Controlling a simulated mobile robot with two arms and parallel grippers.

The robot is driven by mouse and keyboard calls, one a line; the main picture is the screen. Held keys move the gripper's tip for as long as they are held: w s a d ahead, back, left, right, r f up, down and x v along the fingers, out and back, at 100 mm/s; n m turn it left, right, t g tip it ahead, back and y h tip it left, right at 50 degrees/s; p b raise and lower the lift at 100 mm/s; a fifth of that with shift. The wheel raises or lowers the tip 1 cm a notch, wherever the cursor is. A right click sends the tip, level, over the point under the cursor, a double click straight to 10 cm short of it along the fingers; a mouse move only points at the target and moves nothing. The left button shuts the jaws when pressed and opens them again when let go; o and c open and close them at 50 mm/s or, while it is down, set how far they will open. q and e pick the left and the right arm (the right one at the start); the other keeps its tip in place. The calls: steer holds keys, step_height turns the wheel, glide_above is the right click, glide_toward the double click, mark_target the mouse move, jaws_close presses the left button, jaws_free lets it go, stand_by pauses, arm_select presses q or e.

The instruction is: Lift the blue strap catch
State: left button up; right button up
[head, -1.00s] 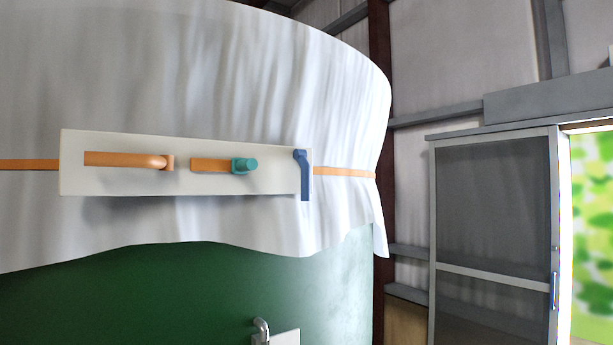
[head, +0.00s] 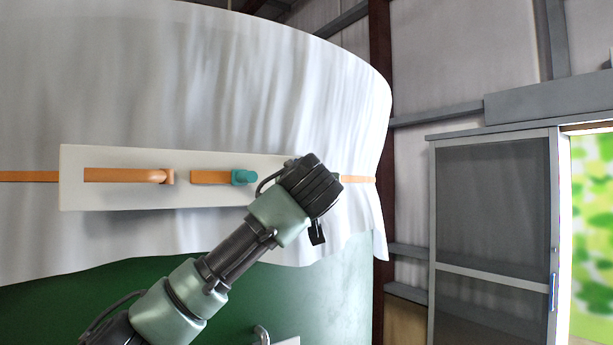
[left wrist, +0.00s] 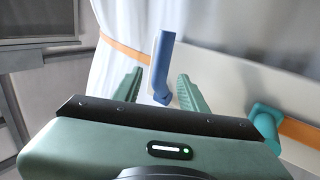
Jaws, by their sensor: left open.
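The blue strap catch (left wrist: 161,66) is an upright lever with a bent end, seen in the left wrist view. In the head view my left arm hides it. My left gripper (head: 312,188) is at the right end of the white plate (head: 130,195). In the left wrist view my left gripper (left wrist: 159,76) is open, its green fingers on either side of the catch in the picture. Whether they touch it I cannot tell. My right gripper is not in view.
The plate also carries a teal knob (head: 244,177) on an orange strap and an orange handle (head: 130,175). An orange strap (head: 30,176) runs around the white cover (head: 200,80) over a green tank (head: 100,268). A screened door (head: 493,210) stands at right.

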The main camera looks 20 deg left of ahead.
arm_select(q)
steer(key=p+x, duration=0.1)
steer(key=x, duration=0.2)
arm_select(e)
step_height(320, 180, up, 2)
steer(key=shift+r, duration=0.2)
arm_select(q)
jaws_close()
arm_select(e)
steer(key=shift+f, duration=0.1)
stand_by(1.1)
